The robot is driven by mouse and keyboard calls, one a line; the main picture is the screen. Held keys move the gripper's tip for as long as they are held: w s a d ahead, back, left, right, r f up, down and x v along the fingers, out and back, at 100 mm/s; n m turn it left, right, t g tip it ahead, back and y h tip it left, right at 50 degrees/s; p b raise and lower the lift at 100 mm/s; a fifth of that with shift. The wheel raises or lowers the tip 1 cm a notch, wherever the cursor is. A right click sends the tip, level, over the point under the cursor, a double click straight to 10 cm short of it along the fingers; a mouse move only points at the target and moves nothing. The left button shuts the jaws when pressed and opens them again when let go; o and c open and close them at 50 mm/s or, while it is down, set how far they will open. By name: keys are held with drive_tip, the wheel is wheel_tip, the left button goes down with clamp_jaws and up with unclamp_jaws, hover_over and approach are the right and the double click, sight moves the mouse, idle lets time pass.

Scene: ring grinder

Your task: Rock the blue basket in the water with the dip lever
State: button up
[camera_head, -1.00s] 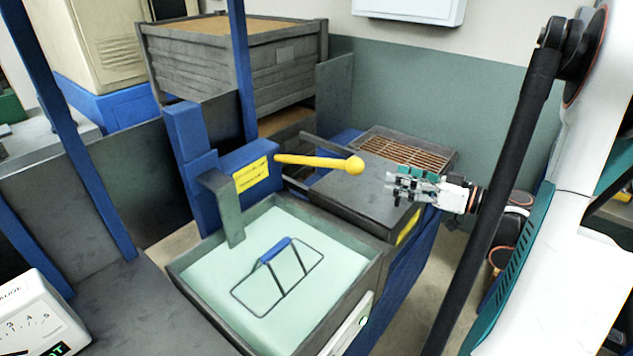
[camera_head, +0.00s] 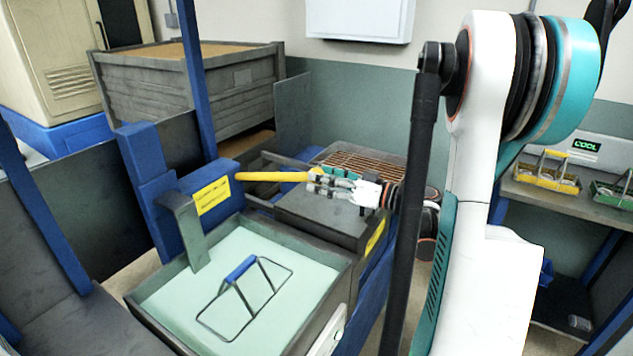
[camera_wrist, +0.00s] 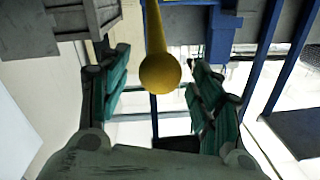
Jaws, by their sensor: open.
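The yellow dip lever (camera_head: 272,176) sticks out to the right from a blue post with a yellow label, above the tank's back edge. In the wrist view, the lever's round knob (camera_wrist: 160,74) is between the two teal fingers, with gaps on both sides. My gripper (camera_head: 318,181) is open around the lever's end; it also shows in the wrist view (camera_wrist: 158,100). The basket with the blue handle (camera_head: 240,268) and dark wire frame sits in the pale green water of the tank (camera_head: 345,290).
A dark box with a grated top (camera_head: 360,160) stands behind the tank, below my gripper. A large grey crate (camera_head: 190,95) stands at the back. A shelf (camera_head: 565,195) with a yellow and a green basket is at the right.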

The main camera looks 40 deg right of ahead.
drive_tip(key=shift+x, duration=1.1)
clamp_jaws()
drive_tip(key=w+a+r+g+p, duration=0.1)
drive_tip(key=w+r+p, duration=0.1)
drive_tip(key=r+p, duration=0.3)
drive_tip(key=w+r+g+h+p, duration=0.1)
drive_tip(key=w+r+p, duration=0.2)
drive_tip(key=r+p, duration=0.2)
drive_tip(key=shift+w+a+r+g, duration=0.3)
drive_tip(key=shift+a+r, duration=0.1)
drive_tip(key=shift+r, duration=0.1)
unclamp_jaws()
drive_tip(key=shift+s, duration=0.15)
